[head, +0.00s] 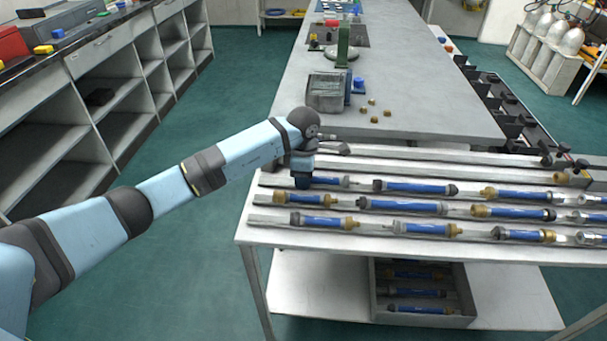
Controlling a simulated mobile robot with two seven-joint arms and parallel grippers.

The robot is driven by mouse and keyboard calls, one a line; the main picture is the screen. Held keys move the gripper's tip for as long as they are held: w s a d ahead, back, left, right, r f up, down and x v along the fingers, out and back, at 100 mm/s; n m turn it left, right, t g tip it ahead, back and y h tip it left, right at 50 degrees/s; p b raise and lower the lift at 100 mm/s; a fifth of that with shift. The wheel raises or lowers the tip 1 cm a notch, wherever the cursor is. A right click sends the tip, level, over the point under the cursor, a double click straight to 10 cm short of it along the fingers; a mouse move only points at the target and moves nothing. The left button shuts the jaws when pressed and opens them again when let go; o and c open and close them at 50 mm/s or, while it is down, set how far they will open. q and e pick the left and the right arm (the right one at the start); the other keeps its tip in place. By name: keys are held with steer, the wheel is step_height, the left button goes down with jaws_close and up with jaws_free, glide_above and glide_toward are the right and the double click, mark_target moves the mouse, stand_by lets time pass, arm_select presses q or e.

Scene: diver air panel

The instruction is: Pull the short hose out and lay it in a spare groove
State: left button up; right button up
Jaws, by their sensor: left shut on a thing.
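My left gripper (303,183) reaches down onto the left end of the farthest row of blue hoses on the white rack table. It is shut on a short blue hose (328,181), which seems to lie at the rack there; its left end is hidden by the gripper. I cannot tell whether the hose is lifted. Other blue hoses with brass or dark end fittings lie in rows, such as one in the back row (415,187), one in the middle row (405,206) and one in the front row (425,229). Bare grooves (430,157) run behind them. My right gripper is not in view.
A grey bench (430,105) behind holds a metal box (327,92), a green post (342,45) and several small brass parts (373,112). Dark valve fittings (565,158) stand at the rack's far right. A bin (425,312) with more hoses sits on the lower shelf.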

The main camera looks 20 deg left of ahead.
arm_select(q)
steer(key=o, duration=1.2)
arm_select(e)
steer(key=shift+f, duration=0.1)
arm_select(q)
step_height(320, 180, up, 14)
steer(key=shift+f+p, duration=0.1)
steer(key=shift+p, duration=0.4)
